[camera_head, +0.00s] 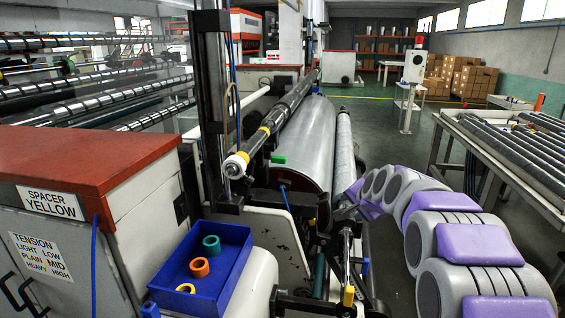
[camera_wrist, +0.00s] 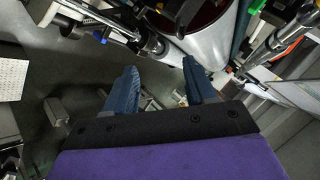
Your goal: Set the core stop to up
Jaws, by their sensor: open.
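The film winder (camera_head: 300,140) stands in the middle of the head view, with a large grey roller and a slimmer roller beside it. I cannot tell for sure which part is the core stop. A small green piece (camera_head: 278,159) sits by the shaft, a blue piece (camera_head: 365,266) and a yellow piece (camera_head: 349,296) sit on the lower front bar. My gripper (camera_wrist: 160,82) is open in the wrist view, its two blue-grey fingers apart with nothing between them. The roller end (camera_wrist: 205,45) lies beyond the fingertips. In the head view the gripper is small and unclear near the slim roller's front end.
A blue bin (camera_head: 235,240) holds yellow, orange and teal rings. A grey cabinet with a red top (camera_head: 90,155) stands at left, labelled "SPACER YELLOW", with a tension label below. A rack of rollers (camera_head: 510,150) stands at right.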

